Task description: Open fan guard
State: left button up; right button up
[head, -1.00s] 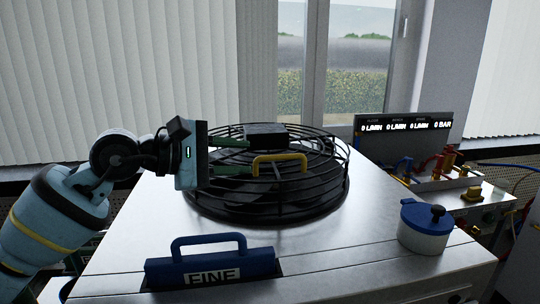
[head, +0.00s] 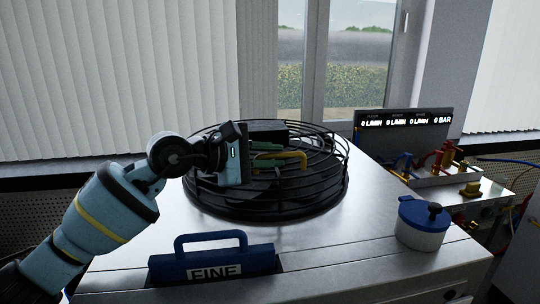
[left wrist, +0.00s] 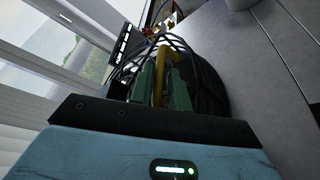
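The black wire fan guard (head: 322,190) sits closed on the metal housing top, with a dark block at its back. Its yellow handle (head: 299,156) stands at the front upper part of the guard. My left gripper (head: 280,158) comes in from the left, its green fingers at the handle's left end. In the left wrist view, the two green fingers (left wrist: 160,88) are apart, with the yellow handle (left wrist: 161,62) between them. I cannot tell whether they touch it. My right gripper is not in view.
A white pot with a blue lid (head: 422,222) stands at the right edge of the metal top (head: 330,245). A display panel (head: 403,130) with valves stands behind right.

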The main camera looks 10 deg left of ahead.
pick_arm(q)
grip_shut()
jog(key=shift+r, duration=0.1)
